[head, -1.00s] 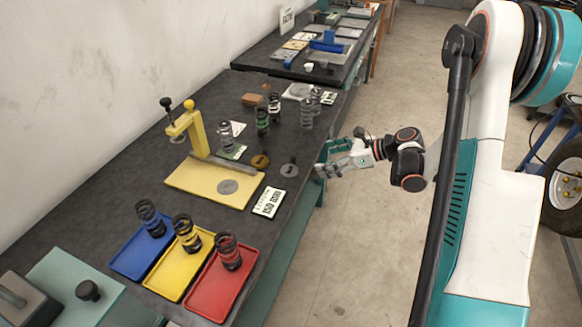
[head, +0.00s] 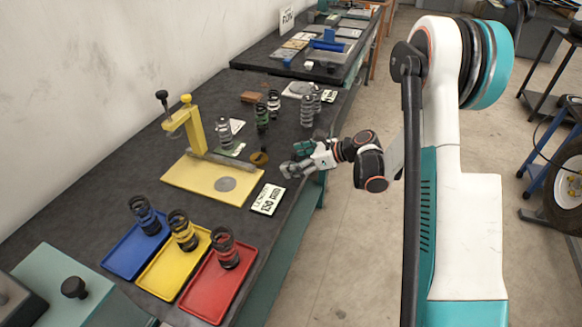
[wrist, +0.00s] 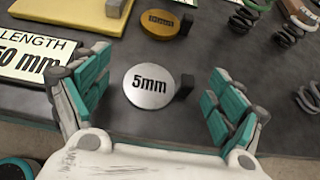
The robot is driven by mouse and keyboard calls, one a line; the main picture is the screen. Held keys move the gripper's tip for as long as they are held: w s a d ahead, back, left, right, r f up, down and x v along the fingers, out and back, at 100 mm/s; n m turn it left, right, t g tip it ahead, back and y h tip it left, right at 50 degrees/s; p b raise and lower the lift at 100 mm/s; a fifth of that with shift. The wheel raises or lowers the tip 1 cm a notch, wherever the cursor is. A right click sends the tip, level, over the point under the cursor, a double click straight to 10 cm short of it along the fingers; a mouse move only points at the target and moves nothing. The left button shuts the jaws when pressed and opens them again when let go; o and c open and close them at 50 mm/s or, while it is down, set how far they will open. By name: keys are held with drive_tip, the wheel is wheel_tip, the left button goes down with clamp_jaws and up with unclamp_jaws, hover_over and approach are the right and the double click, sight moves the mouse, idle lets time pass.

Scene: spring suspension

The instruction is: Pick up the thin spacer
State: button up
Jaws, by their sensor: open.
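The thin spacer (wrist: 143,92) is a silver disc marked 5mm with a dark tab on its right, lying flat on the dark bench. In the wrist view it lies between the spread fingers of my gripper (wrist: 158,85), with a gap on both sides. My gripper (head: 298,163) is open and empty at the bench's right edge in the head view, where it hides the silver disc. A brass spacer (wrist: 160,24) with a dark tab lies beyond the silver one; it also shows in the head view (head: 259,158).
A LENGTH 50 mm card (wrist: 30,62) lies left of the disc. A yellow press stand (head: 200,182) stands to the left. Several coil springs (head: 306,112) stand behind my gripper. Blue, yellow and red trays (head: 210,302) with springs are at the front.

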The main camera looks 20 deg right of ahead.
drive_tip(key=c, duration=1.2)
drive_tip(key=shift+o, duration=0.2)
drive_tip(key=shift+r, duration=0.1)
